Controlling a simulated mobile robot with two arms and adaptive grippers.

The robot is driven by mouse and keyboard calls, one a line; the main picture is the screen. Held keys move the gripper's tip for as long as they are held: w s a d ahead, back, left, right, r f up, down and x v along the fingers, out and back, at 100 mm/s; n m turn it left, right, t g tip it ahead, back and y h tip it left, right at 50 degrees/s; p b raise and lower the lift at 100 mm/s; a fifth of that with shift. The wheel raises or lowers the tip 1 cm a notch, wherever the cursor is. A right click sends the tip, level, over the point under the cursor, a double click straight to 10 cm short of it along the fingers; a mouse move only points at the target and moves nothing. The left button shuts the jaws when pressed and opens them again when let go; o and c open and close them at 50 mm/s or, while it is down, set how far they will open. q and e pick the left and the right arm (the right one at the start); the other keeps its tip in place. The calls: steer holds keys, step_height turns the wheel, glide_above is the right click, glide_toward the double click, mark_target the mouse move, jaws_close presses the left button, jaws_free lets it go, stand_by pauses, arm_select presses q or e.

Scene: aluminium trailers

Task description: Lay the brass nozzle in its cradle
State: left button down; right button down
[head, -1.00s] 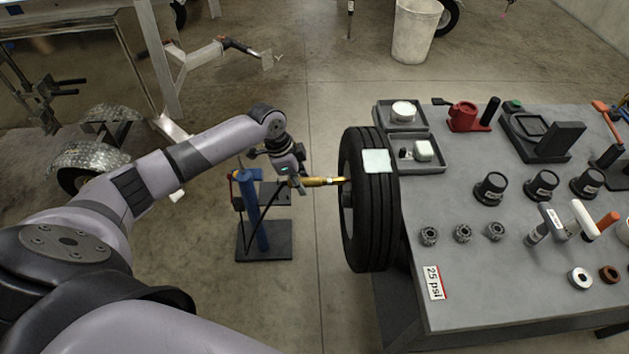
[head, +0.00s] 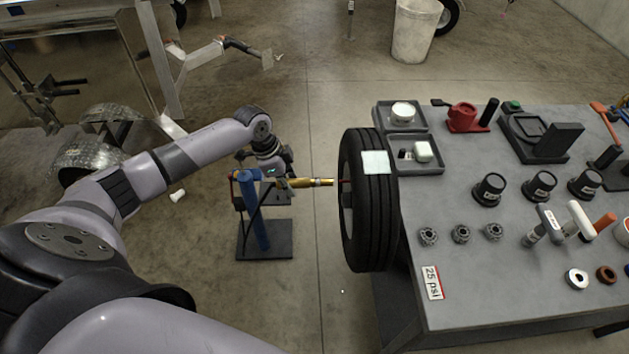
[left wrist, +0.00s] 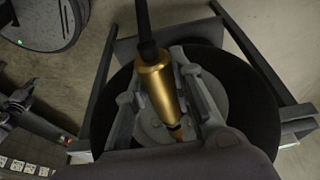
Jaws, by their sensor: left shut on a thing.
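The brass nozzle (head: 312,182) lies roughly level, its tip pointing right toward the tyre (head: 376,225), with a small gap between them. My left gripper (head: 283,184) is shut on its rear part. In the left wrist view, the brass nozzle (left wrist: 158,92) sits between the two fingers (left wrist: 172,95), with a black hose at its upper end. A blue post stand (head: 260,215) on a dark base is just behind and below the gripper. The gripper and arm partly cover the stand's top, so I cannot make out the cradle. My right gripper is not in view.
The tyre stands upright against the left side of a grey workbench (head: 470,290). A white bucket (head: 413,30) stands at the back. The floor in front of the stand is clear.

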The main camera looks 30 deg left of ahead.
arm_select(q)
steer(key=shift+s+a, duration=0.5)
steer(key=shift+a, duration=0.35)
